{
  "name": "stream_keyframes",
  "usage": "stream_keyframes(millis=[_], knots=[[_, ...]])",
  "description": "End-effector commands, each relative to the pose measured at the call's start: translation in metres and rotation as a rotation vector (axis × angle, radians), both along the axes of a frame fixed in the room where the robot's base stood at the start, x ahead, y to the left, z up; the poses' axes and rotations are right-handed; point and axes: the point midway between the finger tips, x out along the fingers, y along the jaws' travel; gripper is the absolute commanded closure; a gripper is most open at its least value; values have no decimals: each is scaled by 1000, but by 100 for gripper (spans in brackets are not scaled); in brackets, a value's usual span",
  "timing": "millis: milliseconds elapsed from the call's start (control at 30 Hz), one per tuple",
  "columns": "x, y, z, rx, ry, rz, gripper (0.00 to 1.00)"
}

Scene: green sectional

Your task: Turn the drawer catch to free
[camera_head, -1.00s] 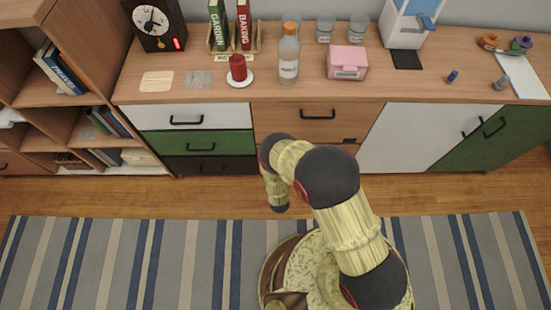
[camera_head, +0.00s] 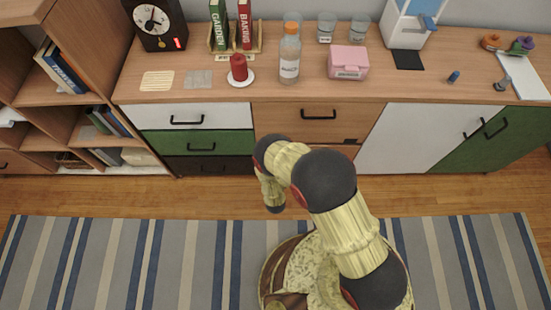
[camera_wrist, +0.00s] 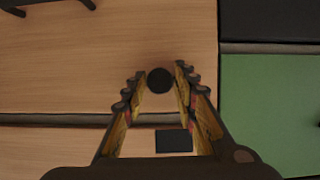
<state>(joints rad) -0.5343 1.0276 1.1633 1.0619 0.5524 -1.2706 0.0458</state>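In the wrist view a dark round knob (camera_wrist: 160,80) stands out on a wooden drawer front (camera_wrist: 60,75); it looks like the catch. My gripper (camera_wrist: 160,72) is open, with one finger on each side of the knob and narrow gaps showing. I cannot tell whether a finger touches it. A dark rectangular plate (camera_wrist: 173,140) lies across the seam from the knob, seen between the fingers. In the head view my arm covers this part of the wooden drawers (camera_head: 285,115), and my gripper is not clearly seen. A small dark piece (camera_head: 350,141) shows at the upper drawer's lower right.
Black handles mark the wooden drawer (camera_head: 318,113) and the green drawer (camera_head: 201,147) to its left. The countertop holds a bottle (camera_head: 289,55), a red candle (camera_head: 238,68) and a pink box (camera_head: 347,63). The striped rug (camera_head: 130,260) is clear.

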Motion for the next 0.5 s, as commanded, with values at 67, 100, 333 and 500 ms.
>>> stream_keyframes(millis=[67,100,333,500], knots=[[0,0,0,0,-1,0,65],[0,0,0,1,-1,0,63],[0,0,0,1,-1,-1,57],[0,0,1,1,-1,-1,57]])
